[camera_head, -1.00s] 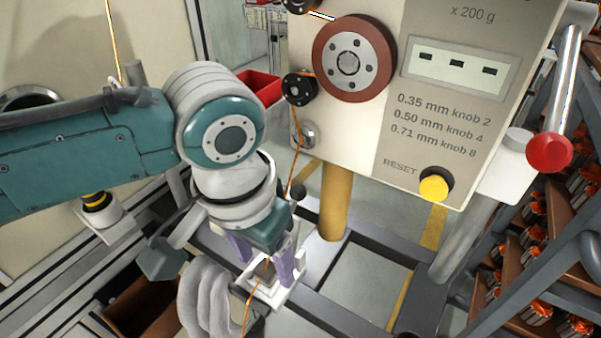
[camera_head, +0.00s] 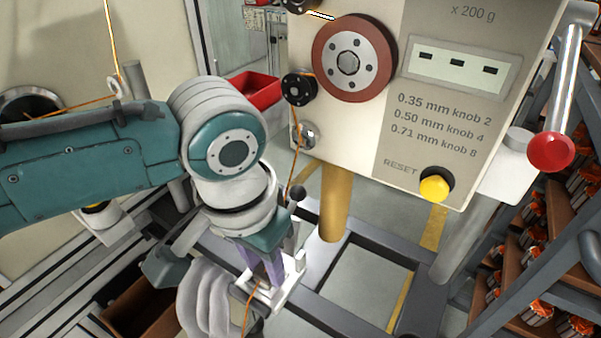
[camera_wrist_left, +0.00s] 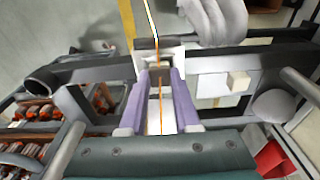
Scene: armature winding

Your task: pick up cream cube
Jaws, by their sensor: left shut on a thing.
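My left gripper (camera_head: 264,272) reaches down with its purple fingers into a white square holder (camera_head: 285,293). In the left wrist view the fingers (camera_wrist_left: 159,80) are closed on a small brown block (camera_wrist_left: 159,66) in that holder, with an orange wire running across it. A small cream cube (camera_wrist_left: 239,81) sits on a pale surface to the right in the left wrist view, apart from the fingers. I cannot make the cream cube out in the head view. My right gripper is not in view.
A winding machine panel with a yellow reset button (camera_head: 435,188) and a red-knobbed lever (camera_head: 551,152) stands close on the right. A red bin (camera_head: 254,90) is behind. Orange wire hangs nearby.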

